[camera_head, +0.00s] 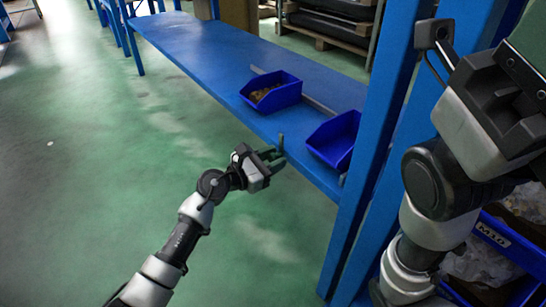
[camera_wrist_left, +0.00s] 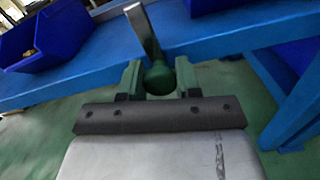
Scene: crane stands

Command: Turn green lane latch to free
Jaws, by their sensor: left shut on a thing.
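The green lane latch is at the front edge of the blue shelf. In the left wrist view it shows as a round green knob (camera_wrist_left: 158,78) with a flat grey metal bar (camera_wrist_left: 141,32) rising behind it. In the head view the bar stands up as a small grey post (camera_head: 281,143). My left gripper (camera_head: 272,156) reaches in from the lower left and is shut on the knob, one green finger on each side in the left wrist view (camera_wrist_left: 159,80). My right arm is raised at the right; its fingertips are out of the picture.
Two blue bins (camera_head: 272,92) and (camera_head: 335,140) stand on the blue shelf (camera_head: 205,50), with a grey rail (camera_head: 318,104) between them. A blue upright (camera_head: 375,150) stands right of my left gripper.

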